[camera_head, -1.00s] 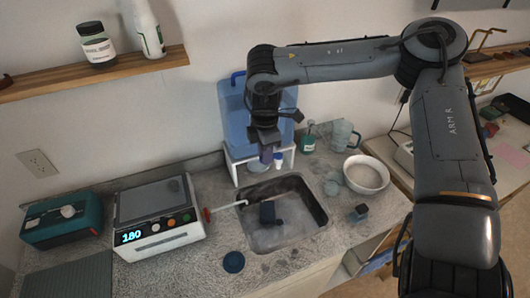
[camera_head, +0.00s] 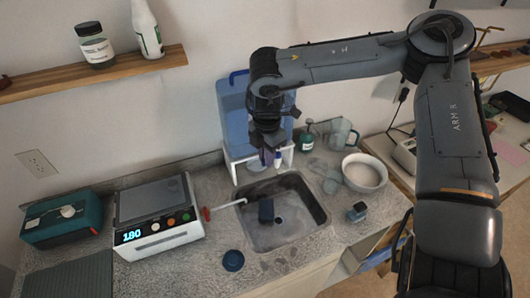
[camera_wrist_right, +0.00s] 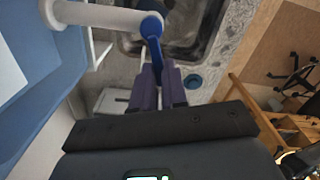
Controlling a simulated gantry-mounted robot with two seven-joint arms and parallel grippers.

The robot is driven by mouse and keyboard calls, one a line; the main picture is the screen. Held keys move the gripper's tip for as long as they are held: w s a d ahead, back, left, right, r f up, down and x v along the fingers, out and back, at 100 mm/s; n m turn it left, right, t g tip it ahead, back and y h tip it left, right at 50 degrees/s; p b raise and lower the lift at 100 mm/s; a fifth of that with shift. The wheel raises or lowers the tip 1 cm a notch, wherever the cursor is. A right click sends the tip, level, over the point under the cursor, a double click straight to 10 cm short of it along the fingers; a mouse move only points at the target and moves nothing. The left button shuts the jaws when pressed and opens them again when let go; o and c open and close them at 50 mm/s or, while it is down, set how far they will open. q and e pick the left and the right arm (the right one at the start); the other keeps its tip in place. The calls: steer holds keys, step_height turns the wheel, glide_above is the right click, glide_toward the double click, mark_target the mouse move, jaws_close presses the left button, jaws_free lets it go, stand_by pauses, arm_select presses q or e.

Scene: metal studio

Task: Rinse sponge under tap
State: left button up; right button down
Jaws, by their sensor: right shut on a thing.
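A dark blue block (camera_head: 266,210), which looks like the sponge, rests in the sink (camera_head: 316,206) beside the drain. A blue water container (camera_head: 233,120) stands on a white stand behind the sink. My right gripper (camera_head: 265,158) is in front of the container, above the sink's back edge. In the right wrist view its purple fingers (camera_wrist_right: 159,88) are shut on the blue tap lever (camera_wrist_right: 152,28) at the end of a white spout (camera_wrist_right: 100,16). In the head view the gripper hides most of the tap. My left gripper is not in view.
A device reading 180 (camera_head: 155,222) stands left of the sink, with a white spout (camera_head: 226,205) near the sink edge. A white bowl (camera_head: 365,172), cups and a small dark cube (camera_head: 357,212) are to the right. A blue round lid (camera_head: 233,260) lies in front.

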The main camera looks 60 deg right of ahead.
steer(key=shift+s+a+n, duration=0.15)
steer(key=shift+s+n, duration=0.25)
steer(key=shift+n, duration=0.7)
steer(key=c, duration=1.1)
jaws_free()
steer(key=shift+c, duration=0.2)
steer(key=shift+r, duration=0.1)
step_height(320, 180, up, 11)
